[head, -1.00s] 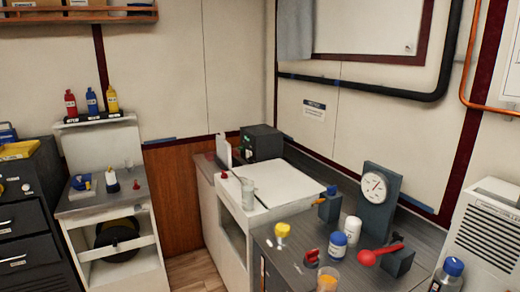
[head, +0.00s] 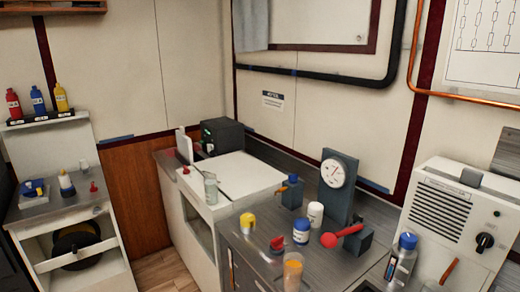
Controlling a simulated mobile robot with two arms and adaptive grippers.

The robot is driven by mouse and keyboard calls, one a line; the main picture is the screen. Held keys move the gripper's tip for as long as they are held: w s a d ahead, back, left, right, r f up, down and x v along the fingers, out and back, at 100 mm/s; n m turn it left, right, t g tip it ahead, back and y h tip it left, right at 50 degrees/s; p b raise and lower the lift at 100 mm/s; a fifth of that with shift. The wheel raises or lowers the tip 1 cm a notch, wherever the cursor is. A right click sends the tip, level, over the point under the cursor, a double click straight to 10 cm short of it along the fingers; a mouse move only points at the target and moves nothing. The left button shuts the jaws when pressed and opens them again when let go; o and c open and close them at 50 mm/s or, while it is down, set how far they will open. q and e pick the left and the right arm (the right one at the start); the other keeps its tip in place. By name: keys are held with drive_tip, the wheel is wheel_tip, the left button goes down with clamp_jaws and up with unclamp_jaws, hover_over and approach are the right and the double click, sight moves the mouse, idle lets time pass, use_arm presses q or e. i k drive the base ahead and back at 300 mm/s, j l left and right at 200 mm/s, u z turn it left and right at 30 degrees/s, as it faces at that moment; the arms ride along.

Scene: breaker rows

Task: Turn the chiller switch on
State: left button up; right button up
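No switch that I can read as the chiller switch shows in the head view. A beige vented unit (head: 443,180) stands at the right, with a grille and a black rotary knob (head: 485,242) on its front. I cannot tell from any lettering what this unit is. Neither my left nor my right gripper is in view.
A dark counter (head: 345,268) holds a dial gauge (head: 352,185), a red-knobbed lever (head: 345,235), a white jar (head: 315,213) and a blue-capped bottle (head: 402,260). A cart (head: 30,238) stands left. Some floor (head: 160,268) shows between. A wall chart (head: 490,28) hangs top right.

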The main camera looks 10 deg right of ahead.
sight(483, 240)
drive_tip(key=z, duration=1.6)
drive_tip(key=j, duration=1.25)
drive_tip(key=i+z, duration=0.05)
drive_tip(key=i, duration=0.05)
